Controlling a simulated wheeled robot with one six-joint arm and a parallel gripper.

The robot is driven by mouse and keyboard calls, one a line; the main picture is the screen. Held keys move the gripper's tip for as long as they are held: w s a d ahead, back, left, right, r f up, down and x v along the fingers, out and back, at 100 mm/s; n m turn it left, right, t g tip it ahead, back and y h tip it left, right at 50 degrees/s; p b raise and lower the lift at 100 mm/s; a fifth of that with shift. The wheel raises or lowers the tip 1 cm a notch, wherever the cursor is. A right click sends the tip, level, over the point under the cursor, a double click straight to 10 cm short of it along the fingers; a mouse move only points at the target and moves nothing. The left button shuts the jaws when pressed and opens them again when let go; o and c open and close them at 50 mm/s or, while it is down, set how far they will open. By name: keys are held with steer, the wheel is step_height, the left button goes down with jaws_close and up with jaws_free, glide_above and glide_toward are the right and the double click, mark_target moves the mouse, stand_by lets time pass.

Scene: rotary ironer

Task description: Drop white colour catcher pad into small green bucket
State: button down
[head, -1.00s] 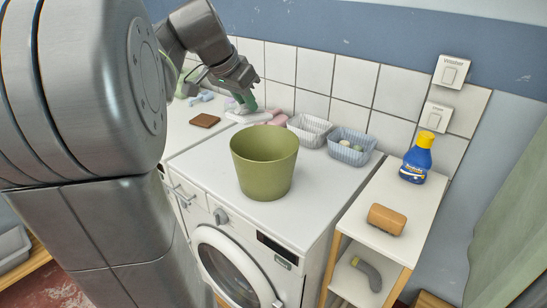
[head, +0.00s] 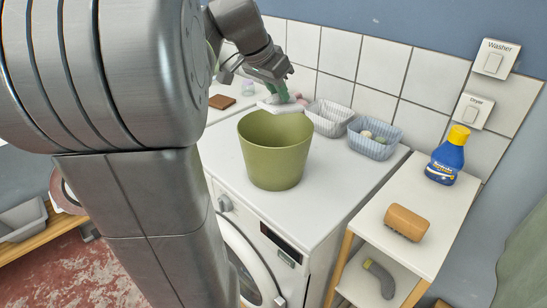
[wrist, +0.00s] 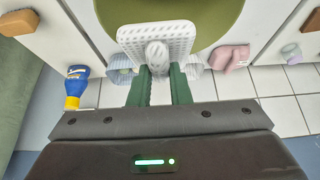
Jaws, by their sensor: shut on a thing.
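The green bucket (head: 274,160) stands upright on top of the white washing machine in the head view. My gripper (head: 284,93), with green fingers, is just behind and above its far rim. It is shut on the white colour catcher pad (head: 283,107), held roughly flat. In the wrist view, the fingers of my gripper (wrist: 160,76) grip a raised grey-white part in the middle of the pad (wrist: 132,37), which has a perforated face. The bucket (wrist: 218,14) shows beyond the pad, which overlaps its edge in that view. The bucket's inner floor is hidden in the head view.
A white basket (head: 322,128) and a bluish basket (head: 366,146) stand right behind the bucket. A brown block (head: 221,102) lies at left. A shelf at right holds a blue bottle (head: 446,158) and an orange-brown block (head: 406,222).

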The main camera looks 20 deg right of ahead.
steer(key=shift+f, duration=0.4)
steer(key=c, duration=1.3)
jaws_free()
steer(key=shift+o, duration=0.2)
steer(key=v, duration=1.4)
steer(key=shift+w+d, duration=0.1)
steer(key=shift+d, duration=0.05)
